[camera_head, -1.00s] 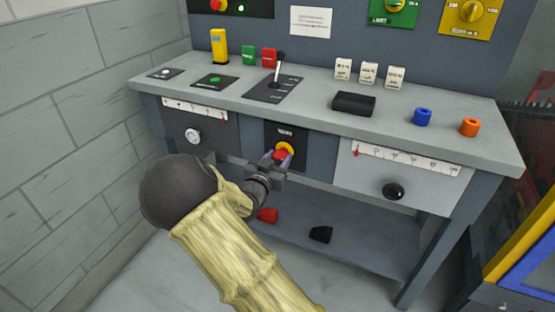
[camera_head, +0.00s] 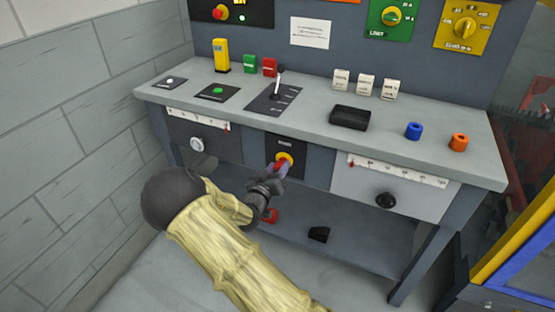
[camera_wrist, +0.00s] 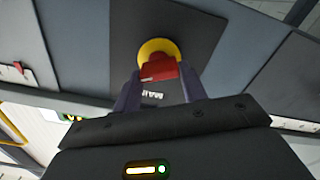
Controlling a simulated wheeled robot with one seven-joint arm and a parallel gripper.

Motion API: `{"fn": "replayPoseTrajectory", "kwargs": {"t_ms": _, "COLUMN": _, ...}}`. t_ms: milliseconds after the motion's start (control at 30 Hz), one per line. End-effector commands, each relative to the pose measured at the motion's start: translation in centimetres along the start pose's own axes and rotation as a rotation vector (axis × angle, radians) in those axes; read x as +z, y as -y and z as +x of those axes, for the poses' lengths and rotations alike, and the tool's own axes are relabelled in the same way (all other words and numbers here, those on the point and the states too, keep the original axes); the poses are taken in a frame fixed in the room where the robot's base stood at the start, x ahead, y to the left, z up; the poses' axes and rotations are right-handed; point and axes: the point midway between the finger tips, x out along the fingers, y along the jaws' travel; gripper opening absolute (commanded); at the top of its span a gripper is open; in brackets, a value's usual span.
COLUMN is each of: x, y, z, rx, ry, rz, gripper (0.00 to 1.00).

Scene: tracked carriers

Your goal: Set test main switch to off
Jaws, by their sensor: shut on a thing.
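The main switch is a yellow round disc (camera_head: 284,158) with a red handle (camera_wrist: 160,73), on a black panel (camera_wrist: 205,30) under the bench top. My gripper (camera_head: 280,168) reaches it from the front left. In the wrist view its two purple-grey fingers (camera_wrist: 159,88) stand on either side of the red handle, shut on it. A white label on the panel, partly readable as MAIN, shows upside down between the fingers. In the head view the gripper covers much of the handle, so its exact angle is hard to tell.
The bench top (camera_head: 310,117) overhangs the switch. A lever (camera_head: 277,84) stands on top.

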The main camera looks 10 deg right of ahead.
Motion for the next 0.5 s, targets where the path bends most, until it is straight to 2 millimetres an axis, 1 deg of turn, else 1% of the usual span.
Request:
{"fn": "replayPoseTrajectory", "kwargs": {"t_ms": 33, "x": -0.56, "y": -0.23, "z": -0.02, "rx": -0.002, "ry": 0.0, "rz": -0.048, "gripper": 0.19}}
{"fn": "replayPoseTrajectory", "kwargs": {"t_ms": 500, "x": -0.27, "y": 0.12, "z": -0.07, "rx": -0.002, "ry": -0.001, "rz": -0.494, "gripper": 0.19}}
